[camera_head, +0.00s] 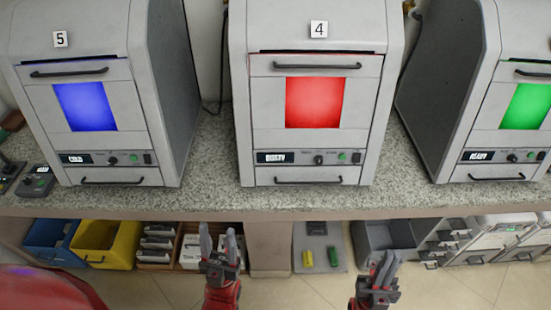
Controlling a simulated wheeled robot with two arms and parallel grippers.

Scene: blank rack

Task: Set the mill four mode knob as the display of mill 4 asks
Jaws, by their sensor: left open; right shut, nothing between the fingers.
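Mill 4 (242,100) is a grey cabinet with a "4" label, standing in the middle of the counter. Its window (314,103) glows red. Its small display (276,157) seems to read "DIRTY", though the letters are blurred. A small dark knob (318,159) sits right of the display; its pointer direction is too small to tell. My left gripper (221,240) is open and empty, below and left of mill 4, in front of the counter edge. My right gripper (386,262) is shut and empty, below and right of mill 4. Both are apart from the knob.
A green button (342,157) and black switch (356,157) sit right of the knob. Mill 5 (170,80) with a blue window stands left; another mill (453,90) with a green window stands right. Bins (105,240) and trays fill the shelf below the counter (215,180).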

